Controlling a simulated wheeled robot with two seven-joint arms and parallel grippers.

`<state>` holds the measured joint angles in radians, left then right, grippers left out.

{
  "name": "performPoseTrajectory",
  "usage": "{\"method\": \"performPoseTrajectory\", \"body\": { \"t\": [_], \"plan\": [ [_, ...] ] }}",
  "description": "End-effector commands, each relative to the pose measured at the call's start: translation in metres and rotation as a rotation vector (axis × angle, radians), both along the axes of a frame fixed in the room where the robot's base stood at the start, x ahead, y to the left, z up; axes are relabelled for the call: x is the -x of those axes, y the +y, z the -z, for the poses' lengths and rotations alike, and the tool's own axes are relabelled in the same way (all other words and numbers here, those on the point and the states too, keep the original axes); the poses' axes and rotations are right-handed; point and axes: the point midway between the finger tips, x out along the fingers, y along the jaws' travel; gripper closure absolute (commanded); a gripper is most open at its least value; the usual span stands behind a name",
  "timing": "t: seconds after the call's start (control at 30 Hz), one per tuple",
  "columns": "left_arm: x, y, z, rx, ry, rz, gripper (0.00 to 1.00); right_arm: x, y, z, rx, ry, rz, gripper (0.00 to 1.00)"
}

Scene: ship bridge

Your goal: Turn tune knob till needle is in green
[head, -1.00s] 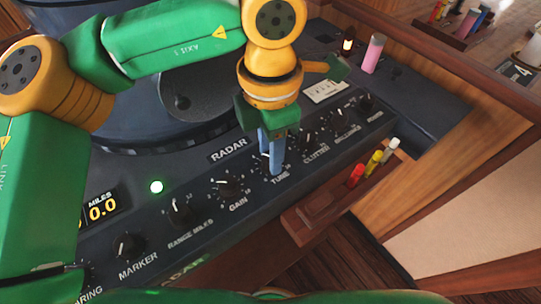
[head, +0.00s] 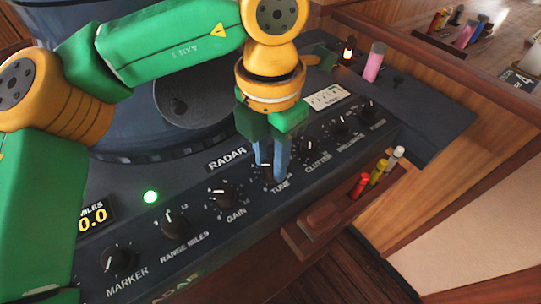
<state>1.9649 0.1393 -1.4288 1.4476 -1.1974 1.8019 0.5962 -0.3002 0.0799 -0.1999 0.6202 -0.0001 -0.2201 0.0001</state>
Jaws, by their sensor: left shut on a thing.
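My left gripper (head: 270,180) reaches down from above onto the radar panel (head: 215,253). Its two blue fingers are shut on the tune knob (head: 268,174), above the "TUNE" label. The fingers hide most of the knob. A small white meter (head: 327,97) sits behind the knob row, to the right of the gripper. Its dial marks show, but its needle and any green zone are too small to make out. My right gripper is not in view.
Neighbouring knobs are gain (head: 223,196) to the left and clutter (head: 310,143) to the right. A green lamp (head: 151,197) is lit. A pink cylinder (head: 375,62) and a glowing lamp (head: 347,51) stand behind.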

Motion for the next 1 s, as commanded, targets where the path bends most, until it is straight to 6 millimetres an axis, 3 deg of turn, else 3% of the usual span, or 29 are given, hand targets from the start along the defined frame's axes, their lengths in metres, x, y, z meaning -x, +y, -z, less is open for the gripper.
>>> {"method": "performPoseTrajectory", "body": {
  "t": [0.17,0.2,0.3,0.6,0.9,1.0],
  "plan": [
    [0.0,0.0,-0.001,0.001,-0.002,0.0,1.0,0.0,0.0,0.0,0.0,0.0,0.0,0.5],
    [0.0,0.0,-0.001,0.001,-0.002,0.0,0.58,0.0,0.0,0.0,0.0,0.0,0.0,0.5],
    [0.0,0.0,-0.001,0.001,-0.001,0.0,0.34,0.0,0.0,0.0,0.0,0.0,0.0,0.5],
    [0.0,0.0,-0.003,0.001,-0.002,0.001,0.34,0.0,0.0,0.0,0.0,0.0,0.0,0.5],
    [0.0,-0.001,-0.062,0.003,-0.003,-0.001,0.34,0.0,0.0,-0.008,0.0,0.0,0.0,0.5],
    [0.0,0.0,-0.071,0.001,-0.001,0.001,0.34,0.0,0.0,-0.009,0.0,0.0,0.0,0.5]
  ]
}}
